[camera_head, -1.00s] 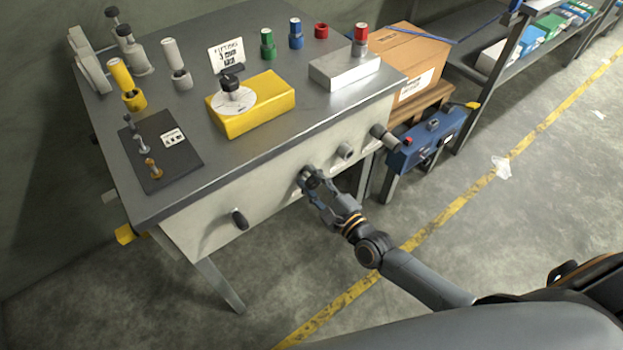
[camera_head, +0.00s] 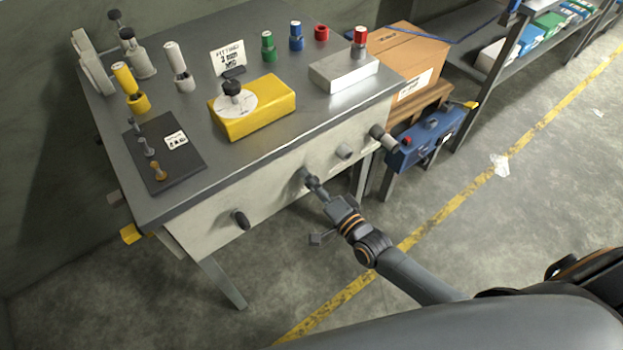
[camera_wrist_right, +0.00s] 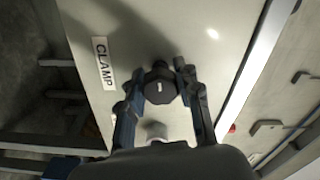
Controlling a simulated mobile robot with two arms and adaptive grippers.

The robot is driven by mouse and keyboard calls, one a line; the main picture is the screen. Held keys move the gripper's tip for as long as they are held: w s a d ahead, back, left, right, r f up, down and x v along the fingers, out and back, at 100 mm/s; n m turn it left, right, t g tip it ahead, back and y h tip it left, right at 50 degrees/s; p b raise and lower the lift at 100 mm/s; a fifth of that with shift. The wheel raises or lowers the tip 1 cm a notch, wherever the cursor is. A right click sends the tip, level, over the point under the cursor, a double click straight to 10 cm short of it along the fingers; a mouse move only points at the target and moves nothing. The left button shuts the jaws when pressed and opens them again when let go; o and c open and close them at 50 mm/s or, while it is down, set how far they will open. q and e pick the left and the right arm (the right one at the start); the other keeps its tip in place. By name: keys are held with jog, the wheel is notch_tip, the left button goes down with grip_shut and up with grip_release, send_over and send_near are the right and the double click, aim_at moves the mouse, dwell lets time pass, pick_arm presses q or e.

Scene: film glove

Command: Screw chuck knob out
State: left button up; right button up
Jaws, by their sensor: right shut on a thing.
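A dark knob (camera_wrist_right: 160,87) with a short white mark on its face sticks out of the bench's pale front panel. My right gripper (camera_head: 309,181) is shut on this knob, with one finger on each side of it in the right wrist view. A label reading CLAMP (camera_wrist_right: 103,64) is on the panel beside it. I cannot tell which knob is the chuck knob. Another dark knob (camera_head: 240,219) is further left on the panel, and a grey knob (camera_head: 344,152) and a larger grey one (camera_head: 384,137) are to the right. My left gripper is not in view.
The bench top (camera_head: 265,150) carries a yellow block (camera_head: 265,112) with a black knob, a silver block (camera_head: 342,75) and several coloured cylinders. A blue box (camera_head: 428,142) and a cardboard box (camera_head: 415,55) stand right of the bench. The floor in front is open.

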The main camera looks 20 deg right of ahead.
jog(key=n+p, duration=0.1)
jog(key=n, duration=0.4)
jog(key=shift+n, duration=0.3)
jog(key=n+p, duration=0.1)
jog(key=n, duration=0.9)
jog(key=shift+n+p, duration=0.35)
jog(key=shift+n, duration=0.05)
jog(key=n, duration=0.4)
jog(key=shift+d, duration=0.1)
jog(key=n+b, duration=0.1)
jog(key=n, duration=0.4)
jog(key=n+b, duration=0.1)
jog(key=n, duration=0.3)
jog(key=shift+n, duration=0.3)
jog(key=n+b, duration=0.2)
jog(key=n, duration=0.3)
jog(key=shift+b, duration=0.4)
jog(key=n+b, duration=0.2)
jog(key=n, duration=0.3)
jog(key=shift+r, duration=0.15)
jog(key=shift+r+n, duration=0.1)
jog(key=shift+n, duration=0.2)
